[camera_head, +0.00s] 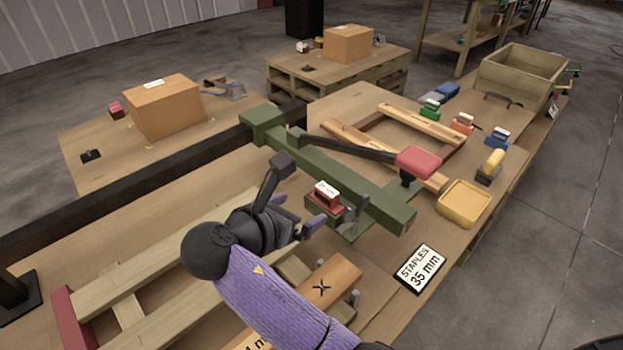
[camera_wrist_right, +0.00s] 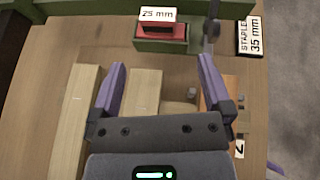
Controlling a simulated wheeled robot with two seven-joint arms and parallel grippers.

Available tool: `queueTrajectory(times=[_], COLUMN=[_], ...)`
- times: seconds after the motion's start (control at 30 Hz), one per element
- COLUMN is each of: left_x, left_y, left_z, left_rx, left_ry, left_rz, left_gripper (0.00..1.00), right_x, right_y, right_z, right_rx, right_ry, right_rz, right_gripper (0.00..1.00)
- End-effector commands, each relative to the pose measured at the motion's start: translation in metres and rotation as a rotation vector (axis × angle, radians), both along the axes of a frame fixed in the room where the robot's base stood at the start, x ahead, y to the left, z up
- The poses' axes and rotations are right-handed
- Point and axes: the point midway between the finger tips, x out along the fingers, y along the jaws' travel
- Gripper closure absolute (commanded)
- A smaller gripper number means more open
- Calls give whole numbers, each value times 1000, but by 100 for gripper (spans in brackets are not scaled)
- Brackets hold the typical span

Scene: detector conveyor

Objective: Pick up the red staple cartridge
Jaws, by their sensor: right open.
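The red staple cartridge (camera_head: 326,197) has a white label on top and sits in a green holder beside the long green beam. In the right wrist view the cartridge (camera_wrist_right: 160,29) shows at the top centre, its label reading 25 mm. My right gripper (camera_head: 318,214) is close by on its near side. In the right wrist view the right gripper (camera_wrist_right: 162,64) has its purple fingers spread and empty, with the cartridge beyond the tips, roughly centred between them. My left gripper is not in view.
A dark lever with a red handle (camera_head: 418,160) extends above the green beam (camera_head: 350,181). A STAPLES 35 mm sign (camera_head: 420,268) lies at right. Green (camera_head: 430,109), orange-red (camera_head: 462,123) and blue (camera_head: 497,137) blocks and a yellow tray (camera_head: 463,203) stand farther right. Wooden planks lie near the gripper.

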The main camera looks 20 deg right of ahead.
Motion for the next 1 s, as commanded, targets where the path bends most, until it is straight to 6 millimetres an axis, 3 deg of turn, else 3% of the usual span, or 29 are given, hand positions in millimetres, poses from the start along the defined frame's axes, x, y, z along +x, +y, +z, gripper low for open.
queueTrajectory(times=[0.17, 0.4, 0.6, 0.83, 1.0], left_x=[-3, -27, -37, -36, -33], left_y=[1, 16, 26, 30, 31], left_z=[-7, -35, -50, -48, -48], left_rx=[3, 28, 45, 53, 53], left_ry=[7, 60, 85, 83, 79], left_rz=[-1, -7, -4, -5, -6], left_gripper=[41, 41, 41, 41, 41], right_x=[5, 29, 45, 47, 47], right_y=[-8, -49, -77, -80, -80], right_z=[-7, -31, -39, -37, -37], right_rx=[1, 0, 0, 1, 1], right_ry=[1, 0, 1, 1, 1], right_rz=[0, -3, 0, 1, 1], right_gripper=[0, 0, 0, 0, 34])
